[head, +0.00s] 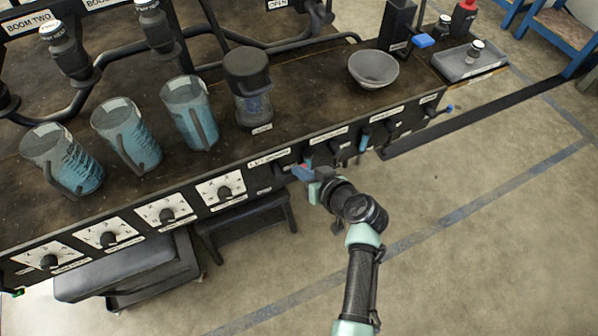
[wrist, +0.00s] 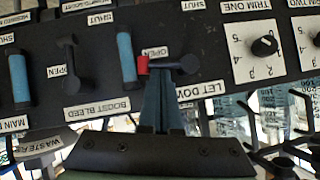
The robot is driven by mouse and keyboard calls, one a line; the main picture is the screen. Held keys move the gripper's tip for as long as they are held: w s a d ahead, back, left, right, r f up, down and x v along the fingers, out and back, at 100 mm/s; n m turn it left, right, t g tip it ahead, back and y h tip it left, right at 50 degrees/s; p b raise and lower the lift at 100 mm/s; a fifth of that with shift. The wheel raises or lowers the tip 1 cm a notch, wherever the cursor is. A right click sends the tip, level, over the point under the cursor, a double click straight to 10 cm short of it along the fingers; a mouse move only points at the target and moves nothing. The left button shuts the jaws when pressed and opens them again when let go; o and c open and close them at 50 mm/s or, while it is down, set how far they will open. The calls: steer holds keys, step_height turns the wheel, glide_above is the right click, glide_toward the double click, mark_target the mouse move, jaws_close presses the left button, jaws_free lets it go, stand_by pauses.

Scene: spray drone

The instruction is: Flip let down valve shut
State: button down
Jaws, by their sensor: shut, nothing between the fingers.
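The let down valve shows in the wrist view as a dark lever (wrist: 172,65) with a red tip on the black panel. The LET DOWN label is beside it, and the wrist view is turned upside down. The lever lies sideways, its red tip to the left beneath an OPEN label; a SHUT label is higher up to the right. My gripper (wrist: 162,82) is shut and empty, its blue fingers right at the lever. I cannot tell whether they touch. In the head view my gripper (head: 301,172) is at the panel's front face, hiding most of the lever.
Blue-handled valves (wrist: 127,54) and a black lever (wrist: 70,66) sit left of the lever in the wrist view. Dials (wrist: 264,46) are to its right. Clear jugs (head: 126,134) of blue liquid, a lidded canister (head: 248,88) and a bowl (head: 373,70) stand on the bench.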

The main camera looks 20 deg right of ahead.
step_height(320, 180, down, 6)
steer(key=a+m+t+y+b, duration=0.1)
steer(key=m+t+y+b, duration=0.2)
steer(key=m+y+b, duration=0.5)
steer(key=shift+a+m+b, duration=0.25)
steer(key=shift+m+b, duration=0.65)
steer(key=shift+b, duration=2.35)
steer(key=shift+y, duration=0.3)
steer(key=shift+d+f, duration=0.1)
